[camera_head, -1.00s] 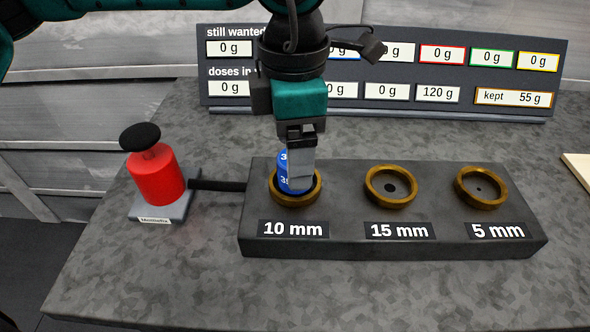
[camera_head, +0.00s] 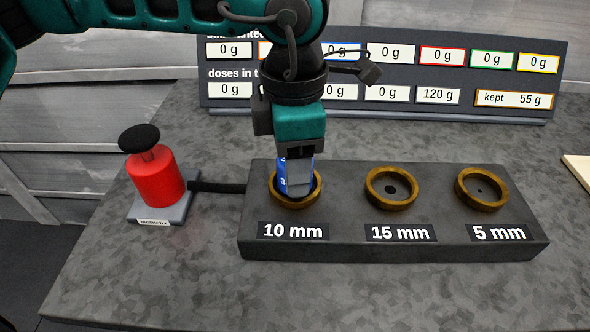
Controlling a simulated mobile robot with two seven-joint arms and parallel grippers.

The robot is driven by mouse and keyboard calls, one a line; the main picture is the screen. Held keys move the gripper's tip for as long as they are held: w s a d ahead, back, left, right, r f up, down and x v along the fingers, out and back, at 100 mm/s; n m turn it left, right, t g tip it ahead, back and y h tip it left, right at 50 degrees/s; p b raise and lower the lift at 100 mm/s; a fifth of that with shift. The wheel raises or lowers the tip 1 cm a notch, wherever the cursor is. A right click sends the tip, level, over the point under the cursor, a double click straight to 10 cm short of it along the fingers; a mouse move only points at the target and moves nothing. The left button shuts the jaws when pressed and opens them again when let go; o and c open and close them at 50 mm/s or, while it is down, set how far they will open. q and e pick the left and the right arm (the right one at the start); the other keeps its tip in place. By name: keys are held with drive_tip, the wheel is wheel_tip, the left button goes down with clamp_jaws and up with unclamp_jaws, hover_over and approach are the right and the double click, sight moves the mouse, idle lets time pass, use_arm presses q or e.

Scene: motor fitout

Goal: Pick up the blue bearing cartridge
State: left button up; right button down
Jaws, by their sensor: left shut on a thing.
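The blue bearing cartridge (camera_head: 282,178) stands in the brass ring (camera_head: 296,205) above the "10 mm" label. Whether the cartridge's foot still touches the ring's floor cannot be seen. My right gripper is not in view.
The dark block (camera_head: 350,247) has two more brass rings, at "15 mm" (camera_head: 391,188) and "5 mm" (camera_head: 482,188), both empty. A red pump with a black knob (camera_head: 155,178) stands at left, joined to the block by a black hose. A display board (camera_head: 390,108) stands behind. The front table is clear.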

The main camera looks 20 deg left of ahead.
use_arm(q)
drive_tip(key=c, duration=0.4)
drive_tip(key=shift+c, duration=0.2)
